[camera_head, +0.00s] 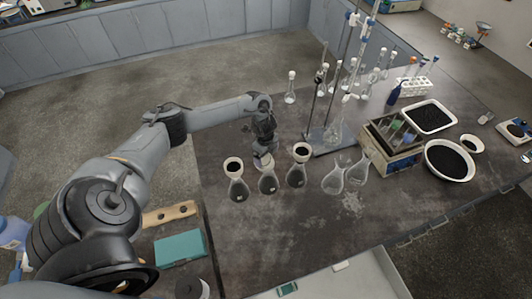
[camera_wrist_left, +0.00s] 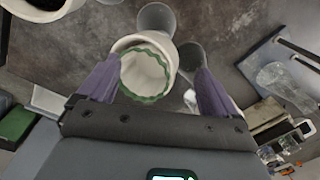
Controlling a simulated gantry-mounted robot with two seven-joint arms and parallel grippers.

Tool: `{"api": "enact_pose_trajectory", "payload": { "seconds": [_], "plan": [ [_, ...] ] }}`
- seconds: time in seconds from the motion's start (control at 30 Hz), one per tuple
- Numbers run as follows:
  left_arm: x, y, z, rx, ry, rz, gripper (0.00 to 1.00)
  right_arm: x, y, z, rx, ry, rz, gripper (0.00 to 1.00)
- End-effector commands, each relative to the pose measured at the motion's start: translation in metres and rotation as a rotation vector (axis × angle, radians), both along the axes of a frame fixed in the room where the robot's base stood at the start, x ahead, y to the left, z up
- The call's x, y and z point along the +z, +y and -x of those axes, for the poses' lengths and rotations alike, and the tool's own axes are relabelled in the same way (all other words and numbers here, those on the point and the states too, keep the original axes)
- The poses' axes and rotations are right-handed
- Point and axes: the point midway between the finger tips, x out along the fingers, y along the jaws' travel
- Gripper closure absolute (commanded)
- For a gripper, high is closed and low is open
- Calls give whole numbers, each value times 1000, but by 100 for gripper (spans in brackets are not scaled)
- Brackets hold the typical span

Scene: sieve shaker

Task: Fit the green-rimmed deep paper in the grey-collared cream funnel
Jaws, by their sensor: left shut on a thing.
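The cream funnel (camera_head: 263,162) sits in the neck of the middle flask (camera_head: 267,184), beneath my left gripper (camera_head: 263,152). In the left wrist view the cream funnel (camera_wrist_left: 117,46) shows a wide pale rim; I cannot make out its grey collar. The green-rimmed deep paper (camera_wrist_left: 147,72) is pale inside with a wavy green edge. It lies between the purple fingers of my left gripper (camera_wrist_left: 158,70) and overlaps the funnel's mouth. The gripper is shut on the paper. How deep the paper sits is hard to tell. My right gripper is not in view.
Flasks with dark-filled funnels stand close on either side, at left (camera_head: 233,165) and right (camera_head: 302,152). Two bare flasks (camera_head: 333,180) stand further right. A stand with a grey base (camera_head: 325,138) is behind. The front of the dark table (camera_head: 270,240) is clear.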

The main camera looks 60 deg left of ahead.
Motion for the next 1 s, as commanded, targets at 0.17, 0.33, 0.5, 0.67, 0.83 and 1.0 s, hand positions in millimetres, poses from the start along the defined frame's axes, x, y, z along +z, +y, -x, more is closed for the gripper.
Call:
{"api": "enact_pose_trajectory", "payload": {
  "seconds": [0.17,0.33,0.5,0.67,0.83,1.0],
  "plan": [
    [-11,-5,4,1,6,3,19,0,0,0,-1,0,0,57],
    [-11,-5,5,1,6,3,21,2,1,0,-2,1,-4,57],
    [-11,-6,6,1,6,3,24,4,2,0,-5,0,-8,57],
    [-12,-6,7,1,6,3,25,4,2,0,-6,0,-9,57],
    [-12,-6,7,1,6,3,25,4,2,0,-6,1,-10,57],
    [-12,-6,7,1,6,3,11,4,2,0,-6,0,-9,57]
  ]
}}
